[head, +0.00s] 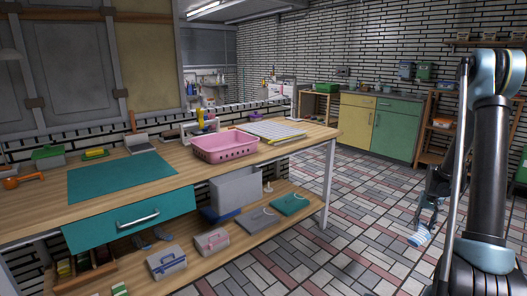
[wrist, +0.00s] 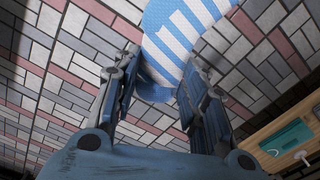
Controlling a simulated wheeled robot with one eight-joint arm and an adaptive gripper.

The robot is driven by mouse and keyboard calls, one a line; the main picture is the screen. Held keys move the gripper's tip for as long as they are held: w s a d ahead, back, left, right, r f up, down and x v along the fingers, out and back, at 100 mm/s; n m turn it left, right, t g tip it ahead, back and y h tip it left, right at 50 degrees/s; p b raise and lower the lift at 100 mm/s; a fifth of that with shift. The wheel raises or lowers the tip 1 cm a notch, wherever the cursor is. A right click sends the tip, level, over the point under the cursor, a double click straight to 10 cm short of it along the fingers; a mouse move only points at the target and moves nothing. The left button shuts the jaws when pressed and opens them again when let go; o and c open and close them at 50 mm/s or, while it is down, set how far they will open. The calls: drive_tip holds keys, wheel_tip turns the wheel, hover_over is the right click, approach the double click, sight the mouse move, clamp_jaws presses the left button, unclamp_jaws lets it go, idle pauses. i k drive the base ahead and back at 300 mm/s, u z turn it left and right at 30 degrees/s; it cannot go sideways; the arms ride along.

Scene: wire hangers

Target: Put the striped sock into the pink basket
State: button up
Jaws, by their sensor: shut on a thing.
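The striped sock, blue and white, hangs from my gripper above the tiled floor at the right of the head view (head: 419,238). In the wrist view the striped sock (wrist: 185,30) fills the top middle, between and beyond the fingers. My gripper (wrist: 165,80) is shut on the sock; it also shows in the head view (head: 424,218), well to the right of the workbench. The pink basket (head: 225,146) stands upright on the workbench top, left of my gripper. Its holed side faces me, and the part of its inside that I see looks empty.
The wooden workbench (head: 150,200) has a teal mat (head: 122,176) on top and boxes on its lower shelf. A striped pad (head: 272,130) lies right behind the basket. The tiled floor (head: 340,230) between bench and arm is clear.

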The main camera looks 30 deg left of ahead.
sight(225, 146)
drive_tip(key=z, duration=0.7)
drive_tip(key=i, duration=1.35)
drive_tip(key=u, duration=2.35)
drive_tip(key=i, duration=0.25)
drive_tip(key=u, duration=0.2)
